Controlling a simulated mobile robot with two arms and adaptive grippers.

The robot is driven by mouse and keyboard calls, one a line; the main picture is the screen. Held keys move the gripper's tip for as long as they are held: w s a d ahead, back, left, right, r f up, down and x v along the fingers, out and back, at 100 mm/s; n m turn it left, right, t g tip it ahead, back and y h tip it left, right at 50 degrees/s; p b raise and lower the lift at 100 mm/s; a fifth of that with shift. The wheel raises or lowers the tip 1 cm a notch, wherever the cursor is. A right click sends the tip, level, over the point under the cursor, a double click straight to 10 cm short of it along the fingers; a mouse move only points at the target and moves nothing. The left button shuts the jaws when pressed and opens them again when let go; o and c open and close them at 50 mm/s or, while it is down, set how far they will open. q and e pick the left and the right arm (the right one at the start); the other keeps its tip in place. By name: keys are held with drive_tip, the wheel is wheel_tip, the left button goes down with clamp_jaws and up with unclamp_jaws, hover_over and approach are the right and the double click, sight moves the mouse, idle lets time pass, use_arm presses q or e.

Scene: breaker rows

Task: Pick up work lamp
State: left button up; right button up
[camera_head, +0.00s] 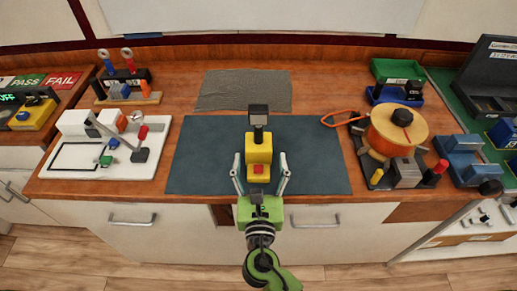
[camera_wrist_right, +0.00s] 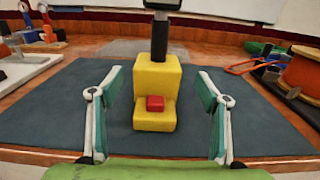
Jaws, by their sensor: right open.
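The work lamp (camera_head: 259,149) stands upright on the dark mat (camera_head: 205,165). It has a yellow stepped body, a red button on its lower front step, and a black neck with a dark head on top. In the right wrist view the lamp (camera_wrist_right: 157,88) is centred ahead, its head cut off by the top edge. My right gripper (camera_head: 260,172) is open, with one finger on each side of the lamp's front part. In the wrist view the gripper (camera_wrist_right: 157,112) shows gaps between both fingers and the yellow body. My left gripper is not in view.
A white board with a red-handled lever (camera_head: 72,157) lies left of the mat. An orange cable reel (camera_head: 394,135) with small items stands to the right. A grey cloth (camera_head: 243,90) lies behind the lamp. The mat beside the lamp is clear.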

sight(259, 153)
drive_tip(key=shift+w, duration=0.6)
drive_tip(key=w, duration=0.2)
drive_tip(key=w+p, duration=0.1)
drive_tip(key=w, duration=0.1)
drive_tip(key=shift+w+a+f, duration=0.1)
drive_tip(key=shift+w+a, duration=0.1)
drive_tip(key=shift+w, duration=0.15)
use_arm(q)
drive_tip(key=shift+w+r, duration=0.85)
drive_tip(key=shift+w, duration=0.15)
use_arm(e)
drive_tip(key=shift+s, duration=0.1)
drive_tip(key=c, duration=1.6)
drive_tip(key=shift+c, duration=0.7)
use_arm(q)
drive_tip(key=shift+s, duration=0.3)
use_arm(e)
drive_tip(key=shift+r, duration=0.25)
